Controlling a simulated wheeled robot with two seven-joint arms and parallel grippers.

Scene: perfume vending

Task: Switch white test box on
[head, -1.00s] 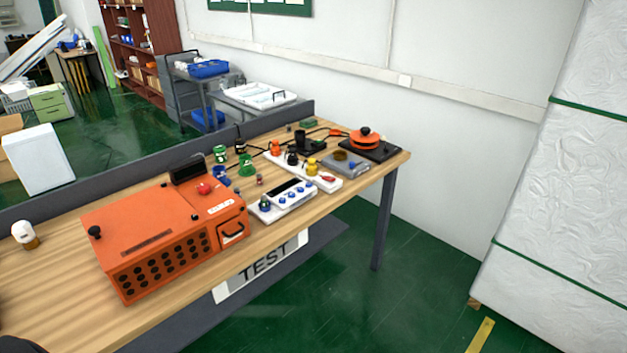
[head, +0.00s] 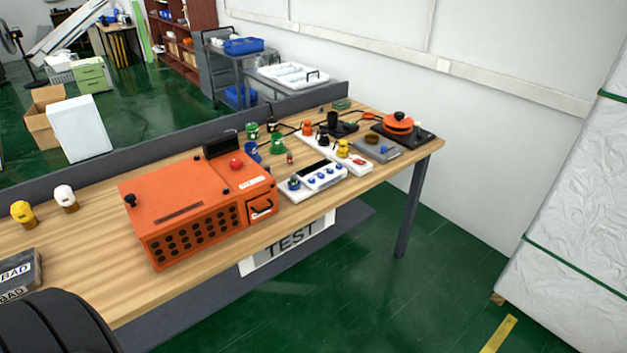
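A white test box (head: 321,175) with a dark display and several blue knobs sits on the wooden table, just right of the large orange machine. A small blue-and-green item (head: 294,183) stands on the white plate at its left end. Behind it lies a long white strip (head: 322,143) with orange, black and yellow items and a red switch (head: 361,162) at its right end. I cannot tell the switch positions at this size. Neither of my grippers is in view.
The orange machine (head: 190,205) fills the table's middle. A red-lidded pot (head: 398,122) sits on a black plate at the far right end. Yellow (head: 22,213) and white (head: 66,198) capped bottles and a BAD box (head: 18,274) are at left. The floor in front is clear.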

